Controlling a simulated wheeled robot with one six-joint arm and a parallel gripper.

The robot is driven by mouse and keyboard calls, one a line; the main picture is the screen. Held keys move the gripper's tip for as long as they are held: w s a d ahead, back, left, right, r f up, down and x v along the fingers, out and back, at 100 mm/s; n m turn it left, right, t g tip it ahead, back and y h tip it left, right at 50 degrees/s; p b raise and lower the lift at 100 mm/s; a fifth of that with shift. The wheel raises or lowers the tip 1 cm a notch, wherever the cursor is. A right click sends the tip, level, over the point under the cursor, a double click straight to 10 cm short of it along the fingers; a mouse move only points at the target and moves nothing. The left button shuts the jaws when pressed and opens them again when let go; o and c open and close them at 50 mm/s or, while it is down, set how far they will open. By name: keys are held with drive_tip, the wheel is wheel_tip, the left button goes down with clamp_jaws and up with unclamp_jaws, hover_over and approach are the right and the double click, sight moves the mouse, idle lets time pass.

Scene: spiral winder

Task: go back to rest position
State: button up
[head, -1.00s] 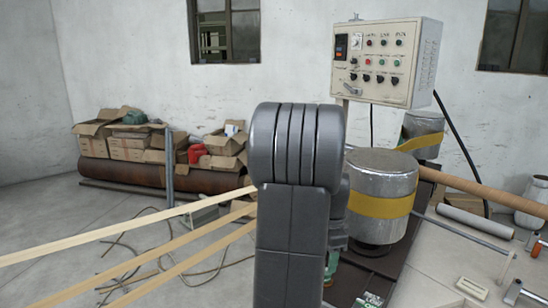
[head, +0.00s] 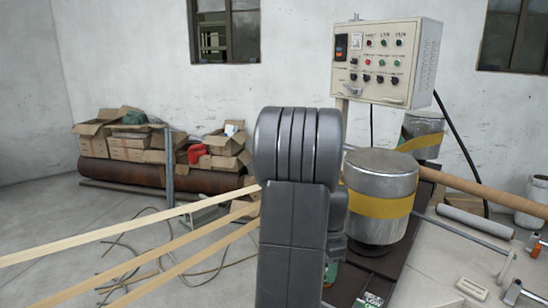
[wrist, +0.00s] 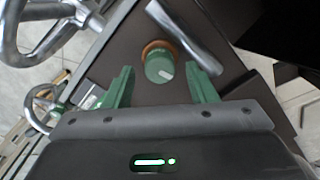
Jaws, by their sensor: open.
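In the wrist view my gripper (wrist: 163,88) is open, its two green fingers spread apart with nothing between them. Beyond the fingertips is a green knob (wrist: 160,68) with an orange-brown ring at its base, set on a dark panel (wrist: 125,55). A metal lever or bar (wrist: 185,38) lies across the panel just past the knob. The knob is apart from both fingers. In the head view my grey arm fills the middle and hides most of the gripper.
A control box (head: 385,62) stands behind the metal drum with a yellow band (head: 380,185). A brown tube (head: 480,190) runs to the right. Pale strips (head: 130,230) cross the left side. Cardboard boxes (head: 125,150) sit by the wall. In the wrist view, curved metal handles (wrist: 45,35) are at left.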

wheel_tip(320, 180, down, 2)
drive_tip(key=shift+f, duration=0.1)
drive_tip(key=shift+n, duration=0.4)
drive_tip(key=n, duration=0.7)
drive_tip(key=shift+n, duration=0.4)
drive_tip(key=n, duration=0.6)
drive_tip(key=shift+p, duration=0.4)
drive_tip(key=n, duration=0.5)
drive_tip(key=shift+a+n, duration=0.1)
drive_tip(key=shift+n, duration=0.3)
